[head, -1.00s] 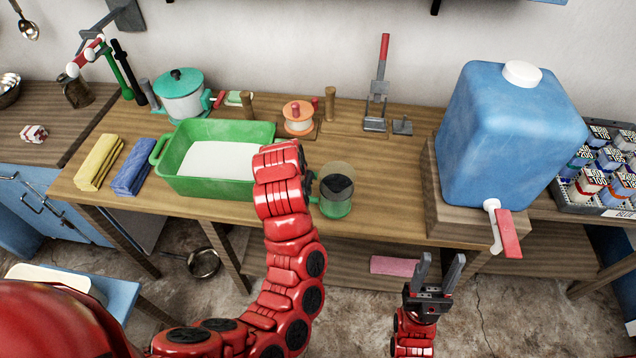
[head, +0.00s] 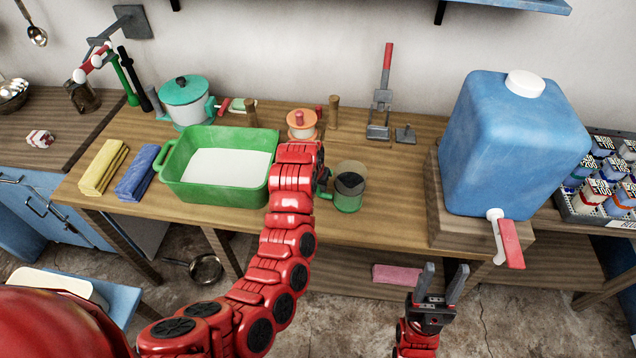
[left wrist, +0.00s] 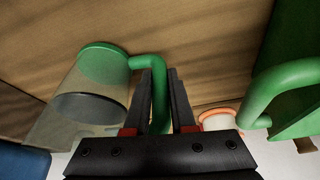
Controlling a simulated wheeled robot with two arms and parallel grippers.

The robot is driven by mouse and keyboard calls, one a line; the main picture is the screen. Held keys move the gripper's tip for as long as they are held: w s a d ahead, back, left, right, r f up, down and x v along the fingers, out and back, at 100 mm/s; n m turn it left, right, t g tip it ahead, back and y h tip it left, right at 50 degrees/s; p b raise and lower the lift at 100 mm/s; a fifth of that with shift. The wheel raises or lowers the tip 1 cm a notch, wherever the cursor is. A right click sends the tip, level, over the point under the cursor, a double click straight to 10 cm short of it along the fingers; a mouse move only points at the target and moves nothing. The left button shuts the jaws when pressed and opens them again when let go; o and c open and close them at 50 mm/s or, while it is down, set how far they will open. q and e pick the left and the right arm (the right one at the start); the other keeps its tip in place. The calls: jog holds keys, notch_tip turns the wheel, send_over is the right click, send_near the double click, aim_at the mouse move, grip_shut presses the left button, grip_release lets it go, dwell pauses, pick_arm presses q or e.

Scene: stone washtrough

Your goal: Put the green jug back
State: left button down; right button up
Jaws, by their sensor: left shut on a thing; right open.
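The green jug (head: 349,203) has a clear body, a green base and a green handle, with something dark inside. It is upright at the front of the wooden table, right of the green tub; I cannot tell whether its base touches the table. In the left wrist view the jug (left wrist: 103,62) is at the left, and my left gripper (left wrist: 160,74) is shut on its handle (left wrist: 158,95). In the head view my red left arm mostly hides that gripper. My right gripper (head: 440,284) is open and empty, low in front of the table.
The green tub (head: 215,194) with white contents stands close left of my left arm. An orange-topped spool (head: 301,122) and pegs are behind. A blue tank (head: 510,145) with a tap stands right on a wooden block. The table between jug and tank is clear.

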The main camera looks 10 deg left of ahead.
pick_arm(q)
jog(key=shift+f, duration=0.15)
jog(key=c, duration=0.8)
grip_release()
jog(key=shift+o, duration=0.2)
